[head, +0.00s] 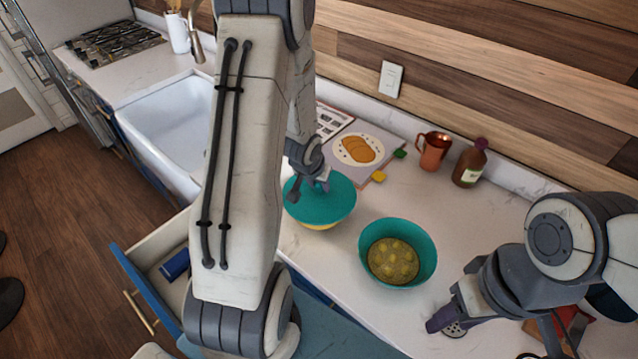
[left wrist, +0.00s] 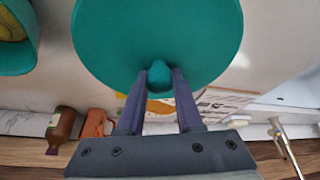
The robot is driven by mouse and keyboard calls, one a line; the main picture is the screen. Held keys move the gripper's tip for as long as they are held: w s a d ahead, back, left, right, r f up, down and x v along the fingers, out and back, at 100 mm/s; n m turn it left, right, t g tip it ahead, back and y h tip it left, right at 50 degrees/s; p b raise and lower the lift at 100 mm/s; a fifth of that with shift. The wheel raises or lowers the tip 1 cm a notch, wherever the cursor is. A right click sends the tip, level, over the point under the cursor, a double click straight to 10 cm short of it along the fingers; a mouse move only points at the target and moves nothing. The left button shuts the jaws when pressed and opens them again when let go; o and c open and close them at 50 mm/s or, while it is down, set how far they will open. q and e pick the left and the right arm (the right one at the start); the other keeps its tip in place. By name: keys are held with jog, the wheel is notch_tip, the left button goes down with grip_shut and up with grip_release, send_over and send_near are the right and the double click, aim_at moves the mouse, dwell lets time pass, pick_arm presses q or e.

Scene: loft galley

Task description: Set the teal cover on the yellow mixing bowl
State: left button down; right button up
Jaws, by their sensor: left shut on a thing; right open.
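The teal cover (head: 335,207) is a round disc with a knob, over the yellow mixing bowl (head: 318,227). Only a sliver of the bowl's yellow side shows below the cover's near edge. Whether the cover touches the rim, I cannot tell. My left gripper (head: 320,186) is above the cover. In the left wrist view, its two fingers (left wrist: 159,76) are shut on the cover's knob, and the disc (left wrist: 160,30) fills the upper middle. My right gripper (head: 490,336) is open and empty over the counter's right part, away from the cover.
A teal bowl with yellow contents (head: 398,225) stands just right of the covered bowl. A copper mug (head: 433,150) and a brown bottle (head: 469,164) stand by the wall. A picture board (head: 378,142) lies behind. The sink (head: 178,122) is left; a drawer (head: 150,262) is open below.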

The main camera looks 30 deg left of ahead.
pick_arm(q)
jog(key=shift+f, duration=0.25)
dwell(0.7)
grip_release()
dwell(0.3)
notch_tip(320, 180, up, 7)
jog(key=p, duration=0.7)
dwell(0.6)
